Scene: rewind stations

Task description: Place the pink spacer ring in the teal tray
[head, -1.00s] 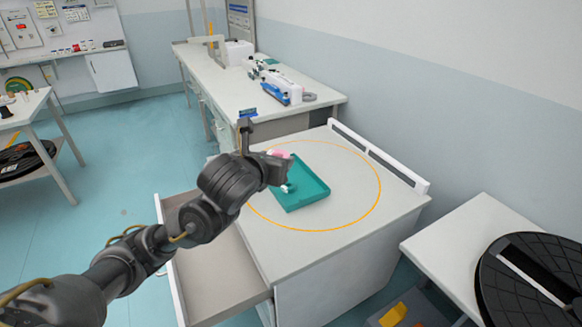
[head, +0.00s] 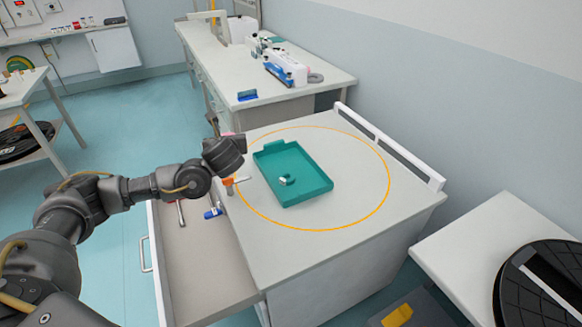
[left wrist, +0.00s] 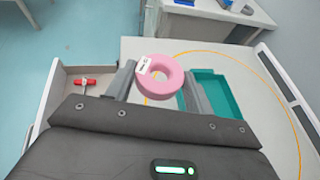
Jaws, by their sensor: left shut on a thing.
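The pink spacer ring (left wrist: 158,92) with a small white label is between the fingers of my left gripper (left wrist: 160,85) in the left wrist view. In the head view my left gripper (head: 222,140) is above the left edge of the cabinet top, left of the tray, and hides most of the ring; only a bit of pink shows. The teal tray (head: 318,190) lies on the cabinet top with a small white and silver item (head: 287,180) in it. The tray shows partly behind the right finger in the left wrist view (left wrist: 218,88). My right gripper is not in view.
A yellow-orange circle (head: 388,190) surrounds the tray on the cabinet top. An open drawer (head: 205,265) at left holds a few small tools. A long bench (head: 300,93) stands behind.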

